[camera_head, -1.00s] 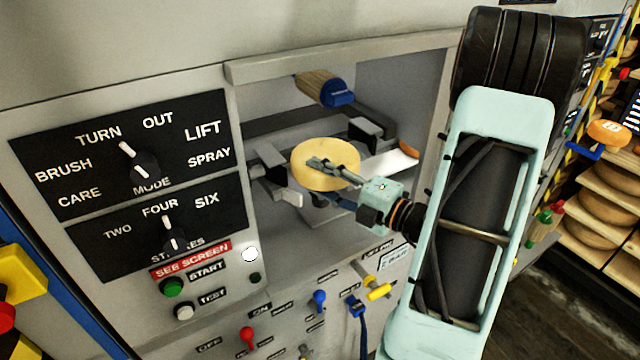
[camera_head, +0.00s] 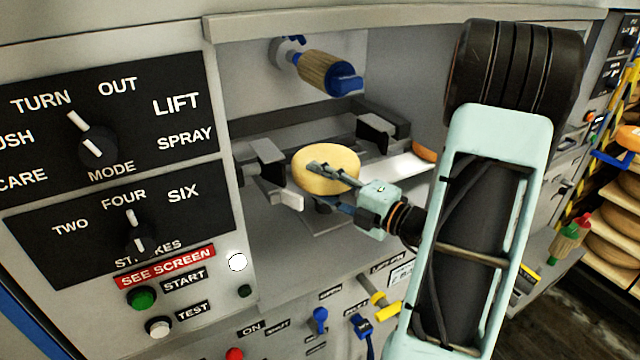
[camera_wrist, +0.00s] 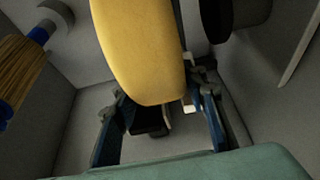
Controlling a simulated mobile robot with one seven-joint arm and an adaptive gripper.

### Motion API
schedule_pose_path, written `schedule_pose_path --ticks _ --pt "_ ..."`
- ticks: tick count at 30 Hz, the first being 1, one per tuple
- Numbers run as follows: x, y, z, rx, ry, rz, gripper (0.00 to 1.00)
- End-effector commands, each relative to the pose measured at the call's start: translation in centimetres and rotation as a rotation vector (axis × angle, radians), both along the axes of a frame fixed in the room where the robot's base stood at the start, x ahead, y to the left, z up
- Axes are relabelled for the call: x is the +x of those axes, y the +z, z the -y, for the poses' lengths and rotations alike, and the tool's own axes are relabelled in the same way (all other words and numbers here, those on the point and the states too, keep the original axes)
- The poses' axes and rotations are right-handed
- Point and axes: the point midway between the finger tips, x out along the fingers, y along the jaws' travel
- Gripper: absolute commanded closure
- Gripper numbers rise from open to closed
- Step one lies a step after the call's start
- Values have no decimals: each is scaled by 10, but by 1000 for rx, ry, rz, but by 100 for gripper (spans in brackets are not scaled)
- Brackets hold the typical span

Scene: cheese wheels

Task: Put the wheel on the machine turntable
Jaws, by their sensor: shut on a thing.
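The yellow cheese wheel (camera_head: 322,170) is inside the machine's open bay, held by my gripper (camera_head: 332,182). In the wrist view the wheel (camera_wrist: 143,50) fills the upper middle, with the fingers of my gripper (camera_wrist: 160,115) on either side of its near edge. The wheel is between two grey clamp-like blocks, the left one (camera_head: 264,160) and the right one (camera_head: 376,130). A grey support (camera_head: 328,217) shows below the wheel. The turntable surface is mostly hidden by the wheel and gripper, and I cannot tell whether the wheel touches it.
A brush with a wooden body and blue end (camera_head: 325,74) hangs from the bay's back wall, above the wheel. A control panel (camera_head: 100,120) with knobs stands left of the bay. Levers (camera_head: 320,318) sit below it. Shelves of cheese wheels (camera_head: 612,215) stand at far right.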

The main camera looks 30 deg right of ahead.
Motion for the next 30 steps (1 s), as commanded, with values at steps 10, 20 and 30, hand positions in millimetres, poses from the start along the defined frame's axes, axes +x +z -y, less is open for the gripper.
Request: schedule_pose_path --ticks 10,20,30 --pt "3 -21 1 -3 -8 9 100" --pt "5 -37 2 -2 -17 10 100" --pt "5 -37 2 -2 -17 8 100"
